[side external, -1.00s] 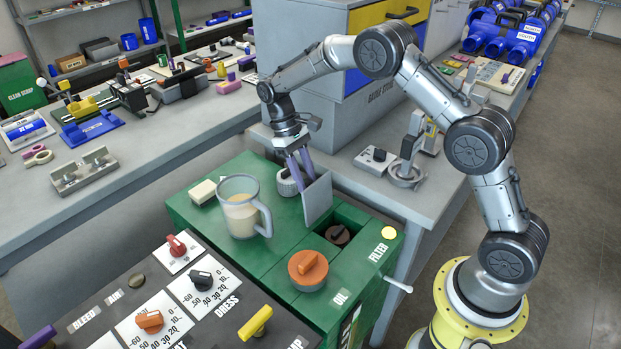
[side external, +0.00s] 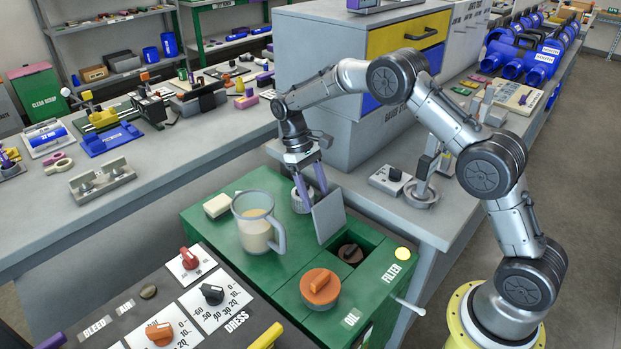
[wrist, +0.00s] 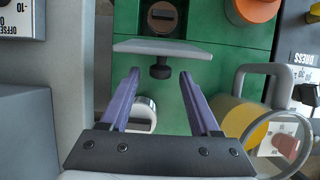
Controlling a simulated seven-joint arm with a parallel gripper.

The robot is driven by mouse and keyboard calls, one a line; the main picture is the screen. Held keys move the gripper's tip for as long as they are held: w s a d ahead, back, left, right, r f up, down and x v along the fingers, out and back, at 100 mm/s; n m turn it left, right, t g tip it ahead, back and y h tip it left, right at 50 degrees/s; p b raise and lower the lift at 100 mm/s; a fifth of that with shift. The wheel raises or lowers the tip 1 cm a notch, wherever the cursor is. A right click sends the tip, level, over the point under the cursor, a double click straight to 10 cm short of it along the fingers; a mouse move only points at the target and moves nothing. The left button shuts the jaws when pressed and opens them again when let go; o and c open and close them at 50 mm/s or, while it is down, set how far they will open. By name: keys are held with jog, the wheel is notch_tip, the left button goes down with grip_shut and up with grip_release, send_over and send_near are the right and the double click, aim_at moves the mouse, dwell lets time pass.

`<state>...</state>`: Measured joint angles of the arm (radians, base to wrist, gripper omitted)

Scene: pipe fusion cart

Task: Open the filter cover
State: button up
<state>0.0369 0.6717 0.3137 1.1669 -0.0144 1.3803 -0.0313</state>
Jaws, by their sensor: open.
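The filter cover (side external: 329,216) is a grey plate standing raised and tilted at the edge of a square opening in the green cart top. In the wrist view the cover (wrist: 165,49) shows nearly edge-on, with its dark knob (wrist: 160,69) facing my gripper. A dark round cap (side external: 350,253) sits inside the uncovered opening; it also shows in the wrist view (wrist: 162,15). My gripper (side external: 312,186) is behind the cover, above the green top. In the wrist view its purple fingers (wrist: 158,75) are spread apart, one on each side of the knob, with nothing between them gripped.
A clear mug (side external: 256,235) with pale liquid stands left of the cover. An orange cap (side external: 320,289) is in front. A dark control panel (side external: 190,310) fills the near left.

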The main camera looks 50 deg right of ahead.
jog(key=v, duration=1.3)
jog(key=shift+r, duration=0.15)
jog(key=shift+w+r, duration=0.1)
jog(key=shift+r, duration=0.05)
